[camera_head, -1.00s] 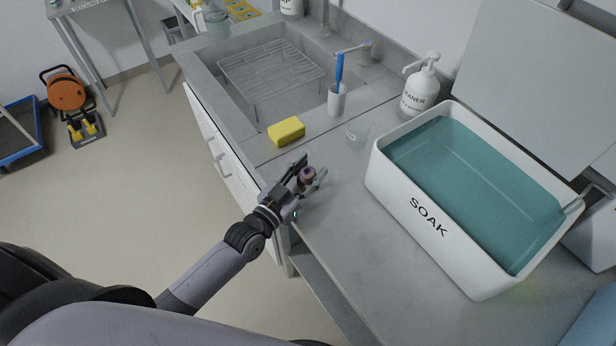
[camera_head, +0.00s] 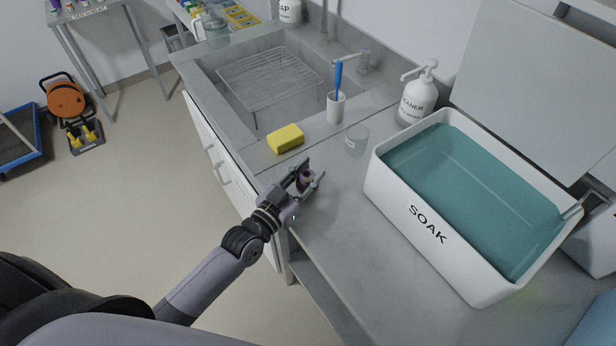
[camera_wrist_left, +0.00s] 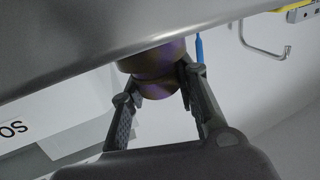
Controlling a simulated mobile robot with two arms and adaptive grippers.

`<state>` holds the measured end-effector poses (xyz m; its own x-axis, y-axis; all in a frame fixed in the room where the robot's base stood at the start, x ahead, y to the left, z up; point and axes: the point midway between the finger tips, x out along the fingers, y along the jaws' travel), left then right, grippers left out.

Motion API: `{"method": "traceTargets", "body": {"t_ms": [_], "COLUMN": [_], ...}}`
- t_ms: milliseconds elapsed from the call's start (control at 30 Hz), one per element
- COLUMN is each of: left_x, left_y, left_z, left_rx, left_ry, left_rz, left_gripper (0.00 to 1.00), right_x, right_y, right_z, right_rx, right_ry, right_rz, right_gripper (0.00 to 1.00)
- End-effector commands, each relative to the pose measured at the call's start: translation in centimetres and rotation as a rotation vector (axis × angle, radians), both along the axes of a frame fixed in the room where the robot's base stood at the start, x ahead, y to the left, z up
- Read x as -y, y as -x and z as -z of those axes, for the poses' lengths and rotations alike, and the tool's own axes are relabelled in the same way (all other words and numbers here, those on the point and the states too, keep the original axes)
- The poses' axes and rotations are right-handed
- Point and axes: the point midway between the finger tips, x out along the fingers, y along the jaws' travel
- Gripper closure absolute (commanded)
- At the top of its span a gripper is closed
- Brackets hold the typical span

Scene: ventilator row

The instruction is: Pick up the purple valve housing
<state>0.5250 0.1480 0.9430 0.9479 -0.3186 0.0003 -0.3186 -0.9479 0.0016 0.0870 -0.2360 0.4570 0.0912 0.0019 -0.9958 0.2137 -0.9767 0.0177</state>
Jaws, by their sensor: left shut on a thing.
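The purple valve housing (camera_head: 305,179) is a small round dark purple piece at the front edge of the grey counter, left of the soak tub. My left gripper (camera_head: 307,180) has its fingers on both sides of it and is shut on it. In the left wrist view the housing (camera_wrist_left: 158,72) shows as a purple cylinder with a brownish sheen, between the two fingertips (camera_wrist_left: 157,95). Part of it is hidden by the fingers in the head view. I cannot tell whether it touches the counter. My right gripper is not in view.
A white tub marked SOAK (camera_head: 428,224) with teal liquid stands to the right. A yellow sponge (camera_head: 285,138), a clear cup (camera_head: 356,138), a white holder with a blue brush (camera_head: 337,105) and a cleaner bottle (camera_head: 417,97) stand behind. The sink (camera_head: 235,100) holds a wire rack.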

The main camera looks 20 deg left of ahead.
Motion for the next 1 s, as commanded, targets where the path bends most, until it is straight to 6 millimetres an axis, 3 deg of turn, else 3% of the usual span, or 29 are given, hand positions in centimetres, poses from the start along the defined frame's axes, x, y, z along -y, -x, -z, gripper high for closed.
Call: {"method": "traceTargets", "body": {"t_ms": [400, 600, 800, 1000], "left_x": [-0.1, -0.1, -0.1, -0.1], "left_y": [0.0, 0.0, 0.0, 0.0], "left_z": [-10.9, -15.3, -17.6, -18.4], "left_rx": [0.008, 0.005, 0.002, 0.000], "left_ry": [0.001, 0.000, -0.002, -0.001], "left_rz": [-0.002, -0.001, -0.001, -0.001], "left_gripper": [0.98, 0.98, 0.98, 0.98], "right_x": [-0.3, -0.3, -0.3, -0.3], "right_y": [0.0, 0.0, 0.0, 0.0], "right_z": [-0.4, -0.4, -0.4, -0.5], "right_rx": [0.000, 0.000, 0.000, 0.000], "right_ry": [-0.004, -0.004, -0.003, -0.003], "right_rz": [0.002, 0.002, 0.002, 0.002], "right_gripper": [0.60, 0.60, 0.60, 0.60]}}
